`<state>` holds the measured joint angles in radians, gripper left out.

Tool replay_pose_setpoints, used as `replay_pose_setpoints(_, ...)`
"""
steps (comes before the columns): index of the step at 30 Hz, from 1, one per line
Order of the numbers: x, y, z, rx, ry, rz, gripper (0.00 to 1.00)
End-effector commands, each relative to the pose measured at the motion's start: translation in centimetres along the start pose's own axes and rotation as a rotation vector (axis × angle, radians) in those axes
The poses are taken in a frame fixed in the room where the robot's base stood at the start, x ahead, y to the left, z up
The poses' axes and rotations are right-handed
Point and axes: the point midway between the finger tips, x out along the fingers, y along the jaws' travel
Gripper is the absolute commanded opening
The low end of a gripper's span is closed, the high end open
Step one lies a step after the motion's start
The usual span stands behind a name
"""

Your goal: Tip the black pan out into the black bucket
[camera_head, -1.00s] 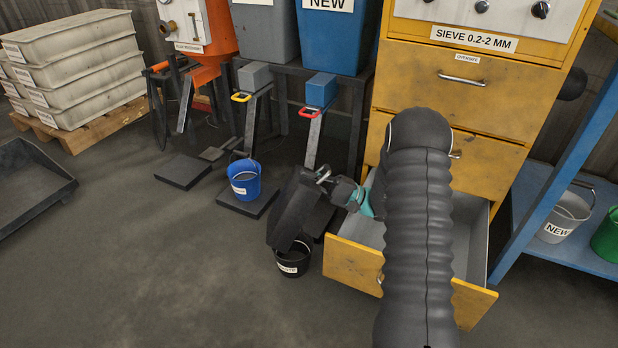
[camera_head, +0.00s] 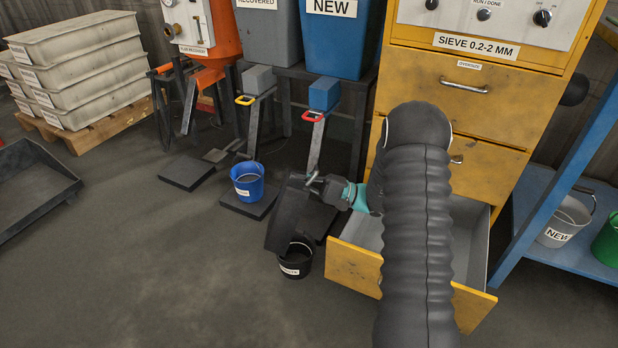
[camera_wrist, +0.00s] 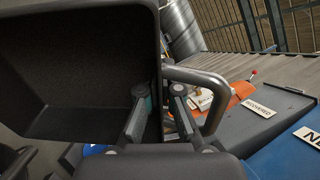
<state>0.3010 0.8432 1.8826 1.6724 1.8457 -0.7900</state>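The black pan (camera_head: 287,217) is held up and steeply tilted over the black bucket (camera_head: 297,262), which stands on the floor in front of the open yellow drawer. The pan's lower end hides part of the bucket's opening. In the wrist view the inside of the pan (camera_wrist: 75,70) looks dark and shows no clear contents. Whether material is falling cannot be told.
The open drawer (camera_head: 352,268) of the yellow sieve cabinet (camera_head: 455,110) lies right of the bucket. A blue bucket (camera_head: 247,182) stands on a low platform behind left. A blue shelf (camera_head: 560,245) with buckets is at the right. The floor (camera_head: 150,270) to the left is clear.

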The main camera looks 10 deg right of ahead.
Motion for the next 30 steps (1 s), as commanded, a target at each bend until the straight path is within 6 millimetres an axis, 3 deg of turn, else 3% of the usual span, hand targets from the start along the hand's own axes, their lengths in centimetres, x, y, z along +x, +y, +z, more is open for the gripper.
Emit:
replay_pose_setpoints(16, 6.6, 0.6, -0.2, 0.005, 0.108, 0.271, 0.00)
replay_pose_setpoints(30, 7.5, 1.1, -0.5, 0.008, 0.130, 0.319, 0.00)
